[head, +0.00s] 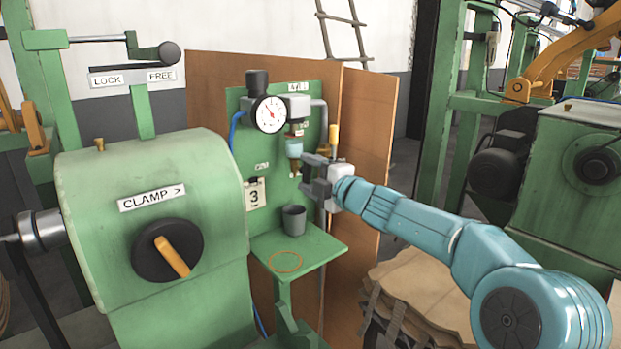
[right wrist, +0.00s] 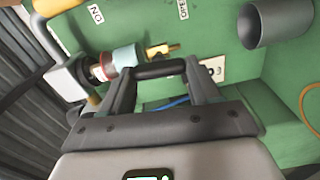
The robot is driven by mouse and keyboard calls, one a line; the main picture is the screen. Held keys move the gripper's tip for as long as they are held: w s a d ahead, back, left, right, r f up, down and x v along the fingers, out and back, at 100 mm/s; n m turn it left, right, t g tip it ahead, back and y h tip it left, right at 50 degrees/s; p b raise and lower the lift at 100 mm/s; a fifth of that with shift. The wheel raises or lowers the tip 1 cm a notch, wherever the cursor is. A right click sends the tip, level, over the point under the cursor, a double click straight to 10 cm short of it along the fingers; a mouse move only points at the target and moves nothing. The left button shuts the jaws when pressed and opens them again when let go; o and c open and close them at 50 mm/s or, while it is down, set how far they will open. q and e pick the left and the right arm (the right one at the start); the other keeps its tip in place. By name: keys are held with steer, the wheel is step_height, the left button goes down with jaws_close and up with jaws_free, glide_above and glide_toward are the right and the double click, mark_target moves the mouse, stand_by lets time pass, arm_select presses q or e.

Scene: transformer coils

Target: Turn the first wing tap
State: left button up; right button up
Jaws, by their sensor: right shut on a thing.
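My right gripper (head: 308,178) is at the green panel (head: 316,100), below a fitting with a pale blue cup (head: 294,148). In the right wrist view its two fingers (right wrist: 163,80) stand apart with a dark bar (right wrist: 163,70) between them, and they are shut on it. The bar looks like the wing of the tap, but its join to the fitting is hidden. A brass piece (right wrist: 160,50) lies just beyond the bar, beside the pale blue cup (right wrist: 124,56). My left gripper is not in view.
A dial gauge (head: 270,114) is above left of my gripper. A grey cup (head: 293,220) stands on the green shelf (head: 325,250) below, behind an orange ring mark. The green clamp housing (head: 150,240) fills the left. Brown boards stand behind the panel.

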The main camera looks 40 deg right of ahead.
steer(key=shift+n, duration=0.6)
steer(key=o, duration=1.1)
steer(key=shift+w, duration=0.1)
steer(key=shift+c, duration=0.2)
steer(key=s+d+b, duration=0.1)
steer(key=s, duration=1.5)
steer(key=shift+s+d, duration=0.15)
steer(key=shift+s, duration=0.05)
